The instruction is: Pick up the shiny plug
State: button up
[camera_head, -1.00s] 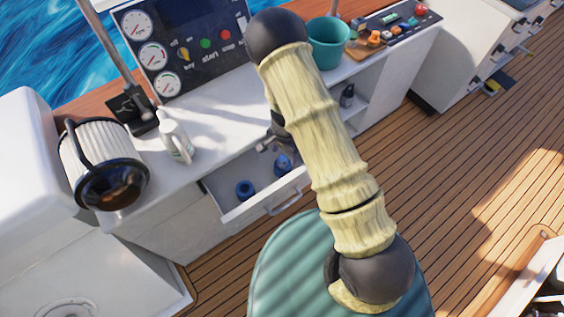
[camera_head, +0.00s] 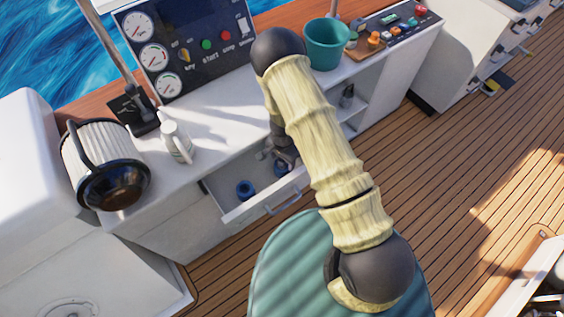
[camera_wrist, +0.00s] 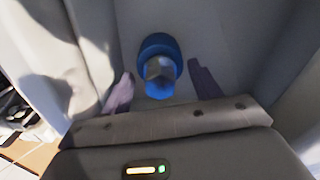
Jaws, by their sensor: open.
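A blue plug with a shiny grey faceted part (camera_wrist: 159,68) lies on the drawer floor in the wrist view. My gripper (camera_wrist: 163,88) is open, with one finger on each side of the plug and a gap on both sides. In the head view my gripper (camera_head: 287,160) is in or just over the open drawer (camera_head: 238,211), partly hidden by my arm. A blue item (camera_head: 280,170) shows right beside it there. A second blue round item (camera_head: 245,190) lies further left in the drawer.
The drawer walls stand close around my gripper. On the counter are a white bottle (camera_head: 177,142), a teal bucket (camera_head: 326,44) and a white filter with a black cap (camera_head: 110,180). A gauge panel (camera_head: 190,45) stands behind.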

dwell(0.3)
jog(key=c, duration=1.1)
jog(key=shift+r, duration=0.1)
notch_tip(320, 180, up, 10)
jog(key=shift+f, duration=0.1)
